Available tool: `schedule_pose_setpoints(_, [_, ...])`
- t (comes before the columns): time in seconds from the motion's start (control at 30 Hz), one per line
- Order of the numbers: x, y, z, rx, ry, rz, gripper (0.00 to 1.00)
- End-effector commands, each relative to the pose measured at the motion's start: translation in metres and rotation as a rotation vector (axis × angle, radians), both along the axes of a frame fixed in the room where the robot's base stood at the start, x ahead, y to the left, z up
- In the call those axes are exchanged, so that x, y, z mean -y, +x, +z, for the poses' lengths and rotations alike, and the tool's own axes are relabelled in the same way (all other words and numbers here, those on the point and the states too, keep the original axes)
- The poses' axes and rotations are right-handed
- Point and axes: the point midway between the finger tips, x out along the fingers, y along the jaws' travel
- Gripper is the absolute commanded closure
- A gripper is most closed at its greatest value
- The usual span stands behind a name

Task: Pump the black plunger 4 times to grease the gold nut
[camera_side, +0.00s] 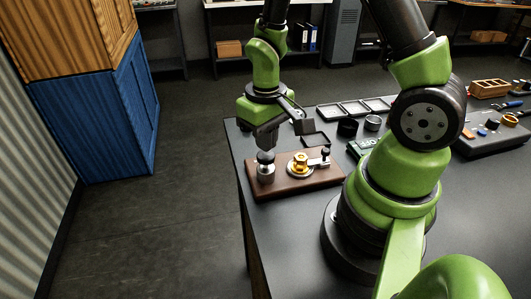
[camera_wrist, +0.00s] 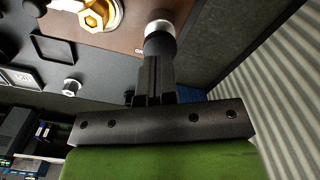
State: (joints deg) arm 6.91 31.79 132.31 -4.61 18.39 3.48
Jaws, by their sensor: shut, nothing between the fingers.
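A brown wooden board (camera_side: 312,183) lies on the dark table. At its left end stands a silver cylinder with a black plunger (camera_side: 265,157) on top. The plunger also shows in the wrist view (camera_wrist: 158,42), right at my fingertips. The gold nut (camera_side: 300,158) sits on a pale round base in the middle of the board; it also shows in the wrist view (camera_wrist: 95,20). My gripper (camera_side: 266,148) points down directly above the plunger, shut and empty. Its fingertips are at the plunger's top; I cannot tell whether they touch.
A small black-topped fitting (camera_side: 325,153) stands right of the nut on the board. A grey block with small parts (camera_side: 490,137) is at the right. Floor lies beyond the table's left edge.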

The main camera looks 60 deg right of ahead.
Motion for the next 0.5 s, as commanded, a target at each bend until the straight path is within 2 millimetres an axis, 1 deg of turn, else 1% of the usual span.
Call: schedule_pose_setpoints(0.5, [0.000, 0.000, -0.016, -0.001, 0.000, 0.001, 1.00])
